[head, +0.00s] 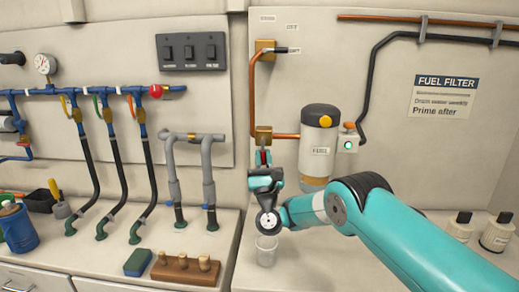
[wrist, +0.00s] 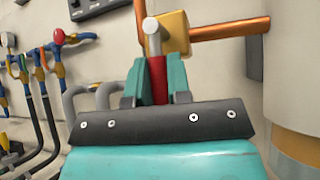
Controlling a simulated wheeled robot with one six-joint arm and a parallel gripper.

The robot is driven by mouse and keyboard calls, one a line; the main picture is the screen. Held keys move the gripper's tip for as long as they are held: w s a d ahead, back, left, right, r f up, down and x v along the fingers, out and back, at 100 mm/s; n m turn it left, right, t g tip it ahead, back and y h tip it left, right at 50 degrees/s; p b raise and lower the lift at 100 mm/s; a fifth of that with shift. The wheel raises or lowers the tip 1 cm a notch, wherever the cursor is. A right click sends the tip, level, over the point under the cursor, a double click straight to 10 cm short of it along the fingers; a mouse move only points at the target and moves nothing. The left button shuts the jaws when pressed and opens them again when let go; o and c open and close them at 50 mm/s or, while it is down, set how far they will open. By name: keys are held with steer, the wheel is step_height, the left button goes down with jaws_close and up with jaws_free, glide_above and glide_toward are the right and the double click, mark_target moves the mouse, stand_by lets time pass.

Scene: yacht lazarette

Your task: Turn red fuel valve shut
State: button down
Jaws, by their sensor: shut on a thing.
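The fuel valve is a brass block (head: 263,134) on the copper pipe, left of the fuel filter, with a red handle (head: 263,158) below it. In the wrist view the red handle (wrist: 157,80) stands between my two teal fingers, just below a silver stem and the brass block (wrist: 174,33). My gripper (head: 262,160) is shut on the red handle, and it also shows in the wrist view (wrist: 157,85). In the head view the handle hangs about straight down. My fingers hide most of it.
A second brass valve (head: 264,50) with a black handle sits above. The fuel filter (head: 318,145) stands close right of my gripper. A clear cup (head: 266,250) stands below it. Grey pipes (head: 208,165) rise to the left; a wooden block (head: 185,270) lies on the counter.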

steer(key=shift+m+h+p, duration=0.5)
steer(key=shift+p, duration=0.15)
steer(key=c, duration=1.1)
jaws_free()
steer(key=shift+f, duration=0.1)
steer(key=b, duration=0.3)
steer(key=f+b, duration=0.1)
steer(key=b, duration=0.2)
steer(key=shift+s+a+f, duration=0.1)
steer(key=shift+s+f, duration=0.2)
steer(key=shift+s, duration=0.05)
steer(key=b+v, duration=0.2)
steer(key=b, duration=0.4)
steer(key=shift+s+r, duration=0.1)
steer(key=b, duration=1.5)
glide_toward(263, 164)
steer(key=v, duration=0.5)
steer(key=shift+s+f, duration=0.25)
steer(key=shift+s, duration=0.1)
steer(key=shift+a+r, duration=0.1)
